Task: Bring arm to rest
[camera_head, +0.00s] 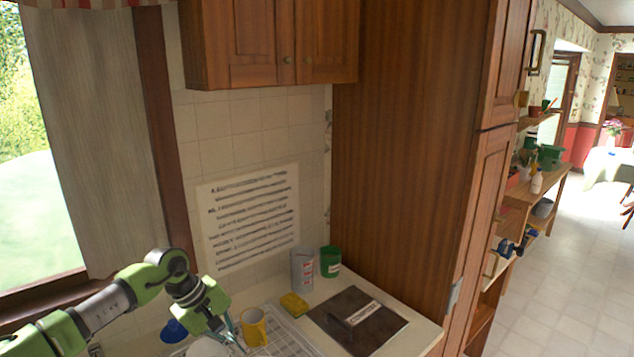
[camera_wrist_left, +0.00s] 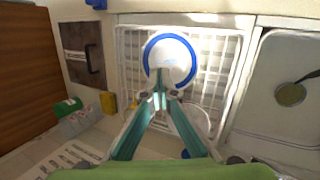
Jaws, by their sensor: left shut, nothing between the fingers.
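My left arm comes in from the left in the head view, and its green gripper (camera_head: 238,343) points down over the dish rack (camera_head: 285,335) beside a yellow mug (camera_head: 253,327). In the left wrist view the two teal fingers (camera_wrist_left: 160,98) converge and are shut with nothing between them. Beyond their tips in that view is a round white dish with a blue rim (camera_wrist_left: 148,62) in the rack; I cannot tell whether the fingers touch it. My right gripper is in neither view.
A tall wooden cabinet (camera_head: 410,150) stands at the right. The left wrist view shows a sink (camera_wrist_left: 285,125).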

